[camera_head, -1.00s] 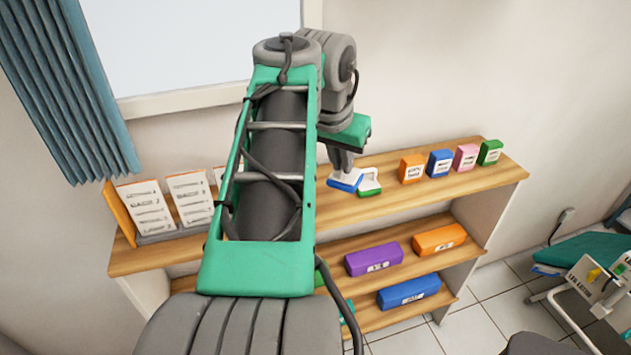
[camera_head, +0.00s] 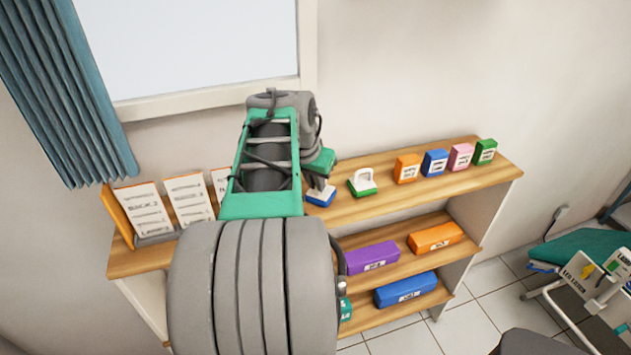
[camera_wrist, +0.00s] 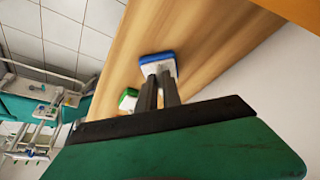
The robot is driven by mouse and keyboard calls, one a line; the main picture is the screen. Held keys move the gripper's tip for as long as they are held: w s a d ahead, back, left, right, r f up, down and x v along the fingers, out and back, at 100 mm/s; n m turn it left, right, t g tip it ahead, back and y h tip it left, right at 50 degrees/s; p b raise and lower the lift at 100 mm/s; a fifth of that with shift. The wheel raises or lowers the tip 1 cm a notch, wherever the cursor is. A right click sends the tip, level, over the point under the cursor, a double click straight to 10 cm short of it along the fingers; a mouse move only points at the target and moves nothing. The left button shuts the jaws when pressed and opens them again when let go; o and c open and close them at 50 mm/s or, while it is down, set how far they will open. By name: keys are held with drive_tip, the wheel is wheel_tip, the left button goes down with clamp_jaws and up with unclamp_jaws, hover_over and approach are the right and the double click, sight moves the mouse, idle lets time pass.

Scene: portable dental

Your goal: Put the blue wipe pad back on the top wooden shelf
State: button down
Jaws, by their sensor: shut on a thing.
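The blue wipe pad (camera_head: 320,198) has a blue base and a white handle. My gripper (camera_head: 320,186) is shut on its handle, over the left-middle part of the top wooden shelf (camera_head: 398,193). In the wrist view the pad (camera_wrist: 157,57) sits at the tips of my gripper (camera_wrist: 161,76) with the wood behind it. I cannot tell whether its base touches the shelf. A green wipe pad with a white handle (camera_head: 363,181) stands on the shelf to its right, apart from it, and also shows in the wrist view (camera_wrist: 128,99).
Orange (camera_head: 408,168), blue (camera_head: 435,162), pink (camera_head: 461,156) and green (camera_head: 485,151) boxes line the shelf's right end. Printed cards (camera_head: 190,198) stand at the left. Purple (camera_head: 372,258) and orange (camera_head: 435,237) cases lie on the shelf below. Bare wood lies between the green pad and boxes.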

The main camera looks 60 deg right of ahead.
drive_tip(key=c, duration=1.5)
unclamp_jaws()
drive_tip(key=shift+r+p, duration=0.35)
drive_tip(key=shift+p, duration=0.1)
drive_tip(key=v, duration=1.1)
drive_tip(key=shift+a+r, duration=0.25)
drive_tip(key=shift+a, duration=0.05)
